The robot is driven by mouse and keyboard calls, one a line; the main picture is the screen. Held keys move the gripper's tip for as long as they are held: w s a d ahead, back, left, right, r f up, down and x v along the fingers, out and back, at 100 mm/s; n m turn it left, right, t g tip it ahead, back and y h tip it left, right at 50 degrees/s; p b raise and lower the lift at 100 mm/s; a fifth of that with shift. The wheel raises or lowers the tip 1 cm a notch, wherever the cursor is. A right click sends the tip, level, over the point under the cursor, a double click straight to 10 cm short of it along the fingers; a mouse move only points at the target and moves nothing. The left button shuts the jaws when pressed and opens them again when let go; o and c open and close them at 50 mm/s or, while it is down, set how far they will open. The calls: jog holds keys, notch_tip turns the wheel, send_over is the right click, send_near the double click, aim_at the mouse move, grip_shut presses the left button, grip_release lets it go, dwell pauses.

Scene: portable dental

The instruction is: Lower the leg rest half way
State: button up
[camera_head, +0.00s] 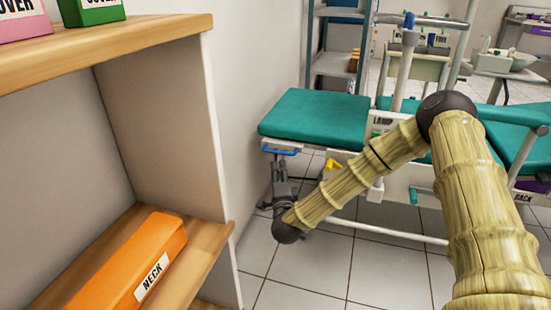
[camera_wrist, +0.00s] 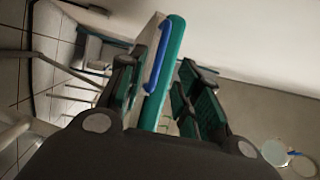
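The leg rest seems to be the flat teal pad (camera_head: 315,113) at the left end of the dental chair. It looks about level. A blue handle (camera_head: 281,147) is fixed under its near left edge. The handle also shows in the wrist view (camera_wrist: 158,56), along the edge of the teal pad (camera_wrist: 168,62). My gripper (camera_head: 281,172) is just below the handle, pointing up. In the wrist view its two fingers (camera_wrist: 160,88) are apart, with the handle and pad edge in line between them. Whether a finger touches the handle cannot be told.
A yellow lever (camera_head: 332,166) is on the chair's side, right of my gripper. A wooden shelf (camera_head: 190,255) holding an orange NECK box (camera_head: 135,272) stands close on the left. A grey rack (camera_head: 333,62) stands behind the chair. The tiled floor (camera_head: 310,272) in front is clear.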

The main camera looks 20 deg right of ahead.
aim_at(276, 152)
jog(key=shift+b+x, duration=2.15)
jog(key=shift+x, duration=3.1)
jog(key=shift+c, duration=0.2)
grip_shut()
jog(key=shift+f, duration=0.1)
